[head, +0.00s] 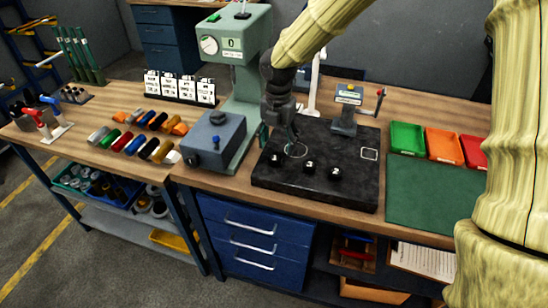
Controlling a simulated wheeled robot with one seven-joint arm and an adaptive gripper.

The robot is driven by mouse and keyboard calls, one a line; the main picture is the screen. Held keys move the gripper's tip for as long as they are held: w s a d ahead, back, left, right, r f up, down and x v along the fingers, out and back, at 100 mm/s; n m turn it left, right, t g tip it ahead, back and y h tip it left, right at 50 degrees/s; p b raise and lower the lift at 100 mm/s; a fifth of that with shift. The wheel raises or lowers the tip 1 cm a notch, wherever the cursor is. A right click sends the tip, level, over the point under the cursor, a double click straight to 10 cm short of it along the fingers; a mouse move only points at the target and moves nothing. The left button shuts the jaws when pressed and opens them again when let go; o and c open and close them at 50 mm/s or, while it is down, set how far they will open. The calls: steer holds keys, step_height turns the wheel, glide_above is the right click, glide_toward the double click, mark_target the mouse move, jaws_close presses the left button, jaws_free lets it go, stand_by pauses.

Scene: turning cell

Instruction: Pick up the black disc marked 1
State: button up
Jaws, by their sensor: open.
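Three small black pieces with white marks stand in a row on the black slab (345,197) on the bench: a left one (276,159), a middle one (310,165) and a right one (335,173). They may be the discs, but their marks are too small to read, so I cannot tell which is 1. My gripper (291,146) is open and points down over the slab's left part, just above and behind the left and middle pieces. I see nothing held in it. Its fingertips are dark against the slab and hard to make out.
A green press (240,60) and a blue-grey box (212,140) stand left of the slab. A small grey stand (345,115) is at the slab's back. Green (408,138) and orange (441,144) trays and a green mat (425,195) lie to the right.

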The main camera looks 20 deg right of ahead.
mark_target(275, 157)
steer(key=shift+a+f+p, duration=0.2)
steer(key=shift+f+p, duration=0.35)
steer(key=shift+f, duration=0.4)
steer(key=shift+w+a+f+p, duration=0.15)
steer(key=shift+f+p, duration=0.3)
steer(key=shift+f, duration=1.4)
steer(key=shift+c, duration=0.5)
steer(key=c, duration=1.2)
steer(key=shift+r, duration=0.2)
